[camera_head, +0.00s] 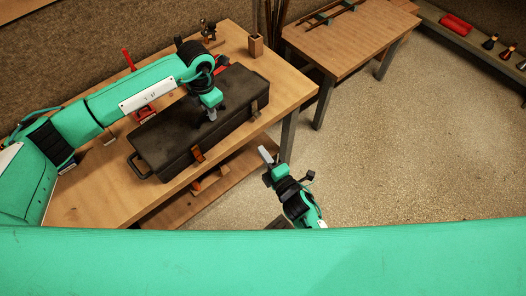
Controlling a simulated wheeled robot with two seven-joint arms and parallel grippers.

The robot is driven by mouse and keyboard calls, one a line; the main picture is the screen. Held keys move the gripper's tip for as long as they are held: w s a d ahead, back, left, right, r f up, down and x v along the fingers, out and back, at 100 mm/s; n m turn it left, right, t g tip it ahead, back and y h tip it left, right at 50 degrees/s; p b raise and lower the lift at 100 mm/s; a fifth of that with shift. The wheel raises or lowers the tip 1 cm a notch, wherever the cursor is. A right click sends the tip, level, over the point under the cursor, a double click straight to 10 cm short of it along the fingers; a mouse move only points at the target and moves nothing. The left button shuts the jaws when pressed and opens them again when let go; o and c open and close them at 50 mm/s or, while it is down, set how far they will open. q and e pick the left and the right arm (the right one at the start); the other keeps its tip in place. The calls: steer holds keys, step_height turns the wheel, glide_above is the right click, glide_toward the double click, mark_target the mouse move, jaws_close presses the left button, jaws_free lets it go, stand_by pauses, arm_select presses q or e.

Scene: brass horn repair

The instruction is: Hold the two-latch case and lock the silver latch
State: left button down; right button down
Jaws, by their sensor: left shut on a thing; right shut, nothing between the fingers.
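The dark two-latch case (176,137) lies closed on the wooden workbench, set diagonally. A brass-orange latch (197,154) shows on its front side, towards the left end. My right gripper (265,154) is shut and empty, off the bench's front edge, to the right of and apart from the case.
The workbench (84,207) has a red-handled tool (128,59) behind the case and a small wooden holder (256,46) at the back right. A lower shelf (180,209) shows under the bench. A second table (350,40) stands beyond. The floor (400,150) at right is clear.

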arm_select(q)
steer(key=c, duration=1.4)
jaws_free()
steer(key=shift+o, duration=0.2)
steer(key=shift+r, duration=0.1)
